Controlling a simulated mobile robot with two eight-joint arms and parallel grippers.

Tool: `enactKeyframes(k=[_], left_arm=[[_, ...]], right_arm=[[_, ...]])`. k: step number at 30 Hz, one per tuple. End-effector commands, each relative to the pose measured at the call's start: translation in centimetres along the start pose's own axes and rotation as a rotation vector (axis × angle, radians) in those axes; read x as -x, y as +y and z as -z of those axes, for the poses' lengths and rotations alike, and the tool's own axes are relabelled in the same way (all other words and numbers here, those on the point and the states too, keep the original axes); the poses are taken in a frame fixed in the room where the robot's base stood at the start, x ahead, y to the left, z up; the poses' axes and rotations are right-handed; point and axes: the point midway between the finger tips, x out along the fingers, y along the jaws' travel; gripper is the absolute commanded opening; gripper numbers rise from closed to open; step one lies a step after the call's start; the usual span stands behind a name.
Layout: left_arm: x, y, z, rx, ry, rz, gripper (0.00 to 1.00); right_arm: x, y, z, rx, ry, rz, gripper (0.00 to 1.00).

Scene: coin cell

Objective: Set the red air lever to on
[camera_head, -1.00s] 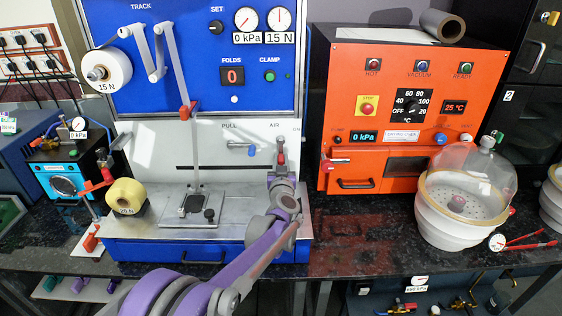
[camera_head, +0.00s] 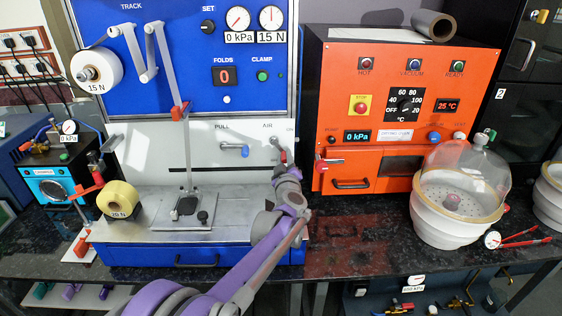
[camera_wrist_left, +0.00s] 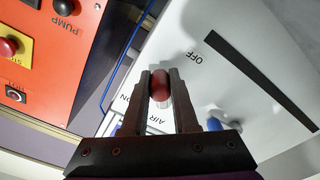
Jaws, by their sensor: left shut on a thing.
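The red air lever (camera_wrist_left: 160,85) shows in the left wrist view, its rounded red end between my two dark fingers. The OFF label is to its upper right and the ON label to its lower left. In the head view the red lever (camera_head: 283,157) is small on the white panel below AIR, slanting down and right from its pivot, mostly hidden by my gripper. My left gripper (camera_head: 285,164) is shut on the lever's red end, also in the left wrist view (camera_wrist_left: 160,78). My right gripper is not in view.
A blue pull lever (camera_head: 245,151) is left of the air lever. The orange oven (camera_head: 340,120) stands close on the right. A clamp plate (camera_head: 185,222) and a yellow roll (camera_head: 118,198) are on the metal bench. A glass dome (camera_head: 465,170) is further right.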

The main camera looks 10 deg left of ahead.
Motion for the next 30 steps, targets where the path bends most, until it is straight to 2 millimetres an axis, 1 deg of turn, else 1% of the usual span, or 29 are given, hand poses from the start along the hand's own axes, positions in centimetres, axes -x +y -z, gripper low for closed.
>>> enactKeyframes(k=[8, 18, 24, 30], left_arm=[[0.0, 1.5, 0.2, 0.264, 0.000, 0.000, 0.00], [0.0, 3.0, 0.9, 0.579, 0.000, -0.001, 0.00], [0.0, 3.6, 1.4, 0.732, 0.000, -0.001, 0.00], [0.0, 3.9, 1.8, 0.841, 0.000, 0.000, 0.00]], right_arm=[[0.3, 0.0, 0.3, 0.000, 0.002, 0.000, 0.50], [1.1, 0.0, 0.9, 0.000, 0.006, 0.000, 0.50], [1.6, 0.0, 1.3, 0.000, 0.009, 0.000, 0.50], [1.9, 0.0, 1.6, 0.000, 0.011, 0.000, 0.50]])
